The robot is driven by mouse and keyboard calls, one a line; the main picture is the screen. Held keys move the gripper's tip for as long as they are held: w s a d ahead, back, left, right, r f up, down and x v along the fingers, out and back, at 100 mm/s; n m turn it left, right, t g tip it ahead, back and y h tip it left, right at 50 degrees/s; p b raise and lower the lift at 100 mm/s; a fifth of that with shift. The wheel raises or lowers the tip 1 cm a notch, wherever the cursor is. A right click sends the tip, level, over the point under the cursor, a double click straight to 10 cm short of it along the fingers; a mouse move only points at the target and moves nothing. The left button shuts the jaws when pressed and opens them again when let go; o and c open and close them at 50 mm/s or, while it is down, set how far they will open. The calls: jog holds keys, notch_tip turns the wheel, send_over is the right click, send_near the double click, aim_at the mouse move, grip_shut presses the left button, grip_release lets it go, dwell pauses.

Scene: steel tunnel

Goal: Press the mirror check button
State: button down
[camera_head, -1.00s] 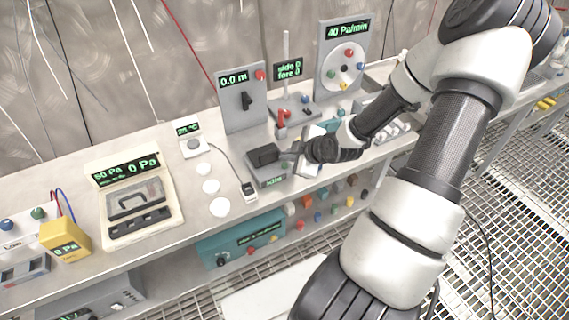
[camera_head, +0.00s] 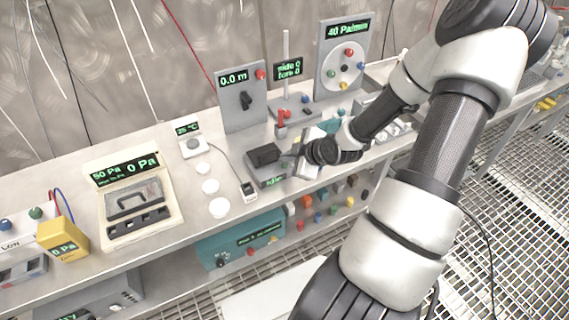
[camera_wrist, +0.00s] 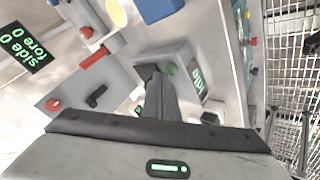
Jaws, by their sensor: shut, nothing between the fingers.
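A small grey device with a black block on top and a green "idle" display (camera_head: 274,181) stands near the bench's front edge. In the wrist view it has a round green button (camera_wrist: 171,68) beside its "idle" display (camera_wrist: 196,82). No label naming a mirror check button is readable. My gripper (camera_wrist: 155,78) is shut and empty, with its dark fingertips just beside the green button in that picture. I cannot tell whether they touch the device. In the head view my gripper (camera_head: 298,161) is just right of the black block, and its wrist hides part of the bench.
A panel with a black lever and "0.0 m" display (camera_head: 240,97) stands behind. A red-handled unit (camera_head: 282,124) is close behind my gripper. A "40 Pa/min" panel (camera_head: 343,60) stands back right. White discs (camera_head: 210,186) lie on the bench to the left.

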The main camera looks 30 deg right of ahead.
jog(key=shift+f, duration=0.3)
jog(key=shift+r, duration=0.1)
dwell(0.5)
jog(key=shift+r+p, duration=0.45)
jog(key=shift+r, duration=0.25)
jog(key=shift+r, duration=0.1)
notch_tip(320, 180, up, 5)
jog(key=p, duration=0.4)
dwell(0.6)
